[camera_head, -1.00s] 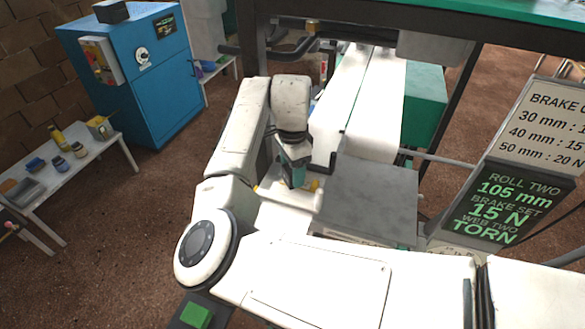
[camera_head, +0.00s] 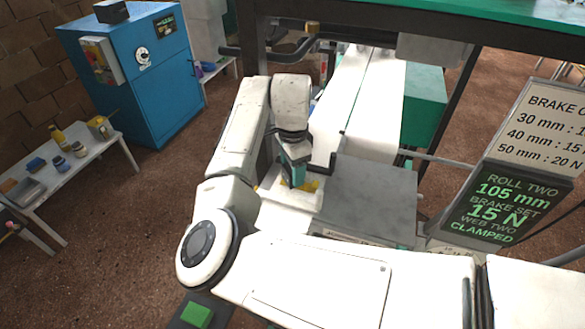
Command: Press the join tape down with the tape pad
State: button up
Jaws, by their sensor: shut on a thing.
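My gripper (camera_head: 296,182) points down over the white web (camera_head: 284,215), left of the grey metal block. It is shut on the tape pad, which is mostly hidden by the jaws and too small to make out. Yellow join tape (camera_head: 313,185) shows beside the gripper tip on the web, with a little more yellow to the left of the tip. I cannot tell whether the pad touches the tape.
The grey block (camera_head: 368,200) stands just right of the gripper. A dark bar (camera_head: 325,167) lies behind it near the web. The sign (camera_head: 497,208) reads "WEB TWO CLAMPED". A blue cabinet (camera_head: 150,90) and white side table (camera_head: 75,170) stand at left.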

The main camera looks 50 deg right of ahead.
jog(key=shift+r+p, duration=2.4)
jog(key=shift+r, duration=0.75)
